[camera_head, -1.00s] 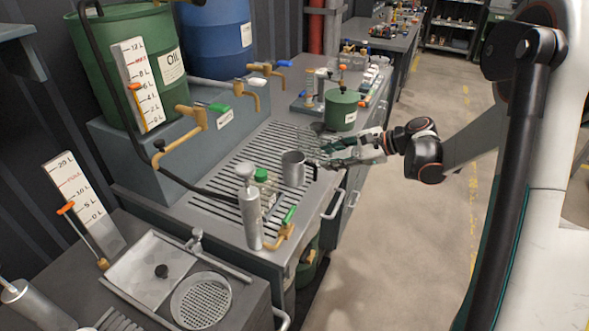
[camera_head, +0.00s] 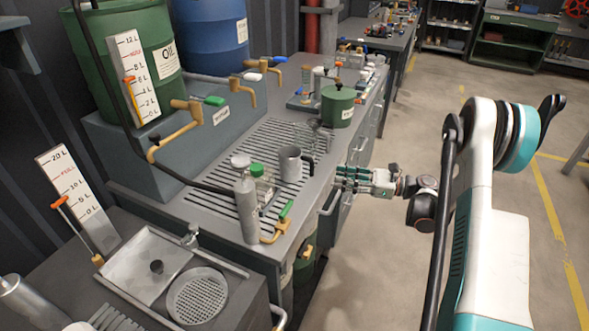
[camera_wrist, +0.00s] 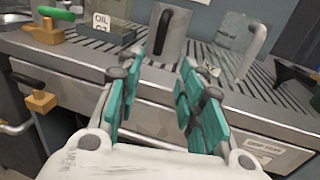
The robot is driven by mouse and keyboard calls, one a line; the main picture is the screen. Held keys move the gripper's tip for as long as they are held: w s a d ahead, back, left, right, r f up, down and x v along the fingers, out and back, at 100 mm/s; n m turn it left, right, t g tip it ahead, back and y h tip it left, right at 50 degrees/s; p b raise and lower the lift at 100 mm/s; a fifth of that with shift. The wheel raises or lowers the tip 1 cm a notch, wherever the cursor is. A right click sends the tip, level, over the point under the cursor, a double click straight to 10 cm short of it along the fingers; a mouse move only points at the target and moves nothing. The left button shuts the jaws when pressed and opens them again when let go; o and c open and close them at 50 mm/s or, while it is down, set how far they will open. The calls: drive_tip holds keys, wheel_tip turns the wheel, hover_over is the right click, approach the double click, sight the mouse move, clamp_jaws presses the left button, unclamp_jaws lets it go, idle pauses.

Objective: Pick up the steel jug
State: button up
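The steel jug (camera_head: 291,165) stands upright on the slatted drain grate of the bench in the head view, its dark handle facing the aisle.
A clear glass jug (camera_wrist: 241,42) stands right of the steel jug. A green pot (camera_head: 338,106) is farther back. The drawer front and handle (camera_head: 331,200) are below the bench edge. The aisle is open floor.

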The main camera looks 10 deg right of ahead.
sight(311, 177)
drive_tip(key=b+x, duration=0.1)
drive_tip(key=x, duration=0.4)
drive_tip(key=shift+r+b+x, duration=0.15)
drive_tip(key=shift+b+x, duration=0.5)
drive_tip(key=shift+x, duration=0.7)
drive_tip(key=shift+r+b+x, duration=0.15)
drive_tip(key=shift+b+x, duration=0.45)
drive_tip(key=shift+x, duration=0.75)
drive_tip(key=shift+s+r, duration=0.1)
drive_tip(key=shift+s, duration=0.1)
clamp_jaws()
